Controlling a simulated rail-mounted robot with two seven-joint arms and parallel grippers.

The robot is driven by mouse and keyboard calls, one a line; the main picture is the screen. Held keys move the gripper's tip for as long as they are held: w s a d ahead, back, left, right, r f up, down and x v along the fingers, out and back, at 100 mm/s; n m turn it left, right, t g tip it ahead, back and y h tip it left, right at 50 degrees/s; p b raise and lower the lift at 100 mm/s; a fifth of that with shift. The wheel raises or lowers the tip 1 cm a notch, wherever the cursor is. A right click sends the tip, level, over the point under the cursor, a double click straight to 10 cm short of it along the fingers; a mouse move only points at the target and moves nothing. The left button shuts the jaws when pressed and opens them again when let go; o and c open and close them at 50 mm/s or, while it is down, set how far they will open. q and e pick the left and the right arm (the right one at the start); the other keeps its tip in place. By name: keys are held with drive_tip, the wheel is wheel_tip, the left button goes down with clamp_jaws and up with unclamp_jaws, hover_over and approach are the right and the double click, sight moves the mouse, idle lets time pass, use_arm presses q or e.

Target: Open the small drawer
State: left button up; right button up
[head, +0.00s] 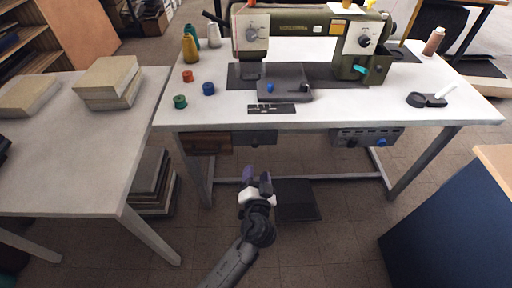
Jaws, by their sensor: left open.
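A small drawer (207,143) with a brown wooden front hangs under the left part of the white sewing table (330,117). It looks shut. A grey box (254,138) sits beside it on the right under the same tabletop. My left gripper (257,178) is open and empty, in front of the table and below its top, to the right of the drawer and apart from it. The drawer's handle is too small to make out clearly. My right gripper is not in view.
A green sewing machine (305,40) stands on the table, with thread spools (190,48) at its left. A control box (366,137) hangs under the right side. A black pedal (297,200) lies on the floor. A side table (75,150) is at left, a blue cabinet (450,220) at right.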

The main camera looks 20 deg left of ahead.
sight(255, 146)
use_arm(q)
drive_tip(key=b+x, duration=0.3)
drive_tip(key=x, duration=0.7)
drive_tip(key=shift+b+x, duration=0.3)
drive_tip(key=shift+x, duration=0.5)
drive_tip(key=shift+s, duration=0.1)
clamp_jaws()
